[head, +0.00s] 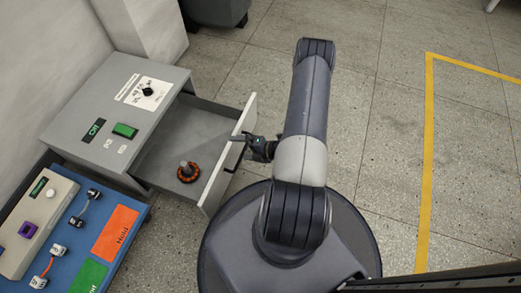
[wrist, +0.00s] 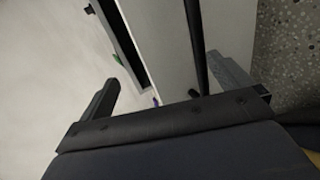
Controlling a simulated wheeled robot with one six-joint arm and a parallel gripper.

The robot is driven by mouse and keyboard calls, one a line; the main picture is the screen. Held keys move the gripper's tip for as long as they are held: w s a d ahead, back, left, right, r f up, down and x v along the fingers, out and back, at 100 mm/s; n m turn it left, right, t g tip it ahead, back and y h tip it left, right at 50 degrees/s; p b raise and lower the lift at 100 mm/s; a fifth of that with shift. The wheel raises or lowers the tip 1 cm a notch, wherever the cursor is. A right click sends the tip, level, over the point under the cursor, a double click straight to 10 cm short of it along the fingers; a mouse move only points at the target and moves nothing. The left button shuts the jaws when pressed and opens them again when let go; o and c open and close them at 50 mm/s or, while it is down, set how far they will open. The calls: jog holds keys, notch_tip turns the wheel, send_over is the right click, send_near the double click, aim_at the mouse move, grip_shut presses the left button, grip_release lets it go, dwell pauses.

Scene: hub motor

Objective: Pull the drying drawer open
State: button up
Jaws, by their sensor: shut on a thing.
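The drying drawer (head: 216,187) sticks out from the right side of the grey drying unit (head: 115,107) and stands open. Its pale front panel faces my arm. An orange and black ring-shaped part with a grey shaft (head: 188,173) lies on the drawer floor. My gripper (head: 258,148) is at the middle of the drawer front, shut on its dark handle (wrist: 196,45). The handle also shows as a dark bar in the wrist view, beside the pale front panel (wrist: 163,45). The exact finger contact is hard to see.
A blue bench (head: 136,222) with orange and green pads stands at the lower left, with small parts and a control box (head: 35,222). A dark grey object (head: 215,10) stands at the top. The floor (head: 385,150) to the right is clear, with a yellow line.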

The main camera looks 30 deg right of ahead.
jog(key=shift+s+d+r, duration=0.15)
jog(key=shift+d+r, duration=0.15)
jog(key=shift+r, duration=0.1)
jog(key=c, duration=1)
jog(key=shift+s+d, duration=0.15)
jog(key=shift+s, duration=0.1)
jog(key=shift+c, duration=0.5)
jog(key=s+d+r, duration=0.1)
jog(key=s+d, duration=0.4)
jog(key=s, duration=0.3)
jog(key=shift+d+r, duration=0.25)
jog(key=shift+d, duration=0.1)
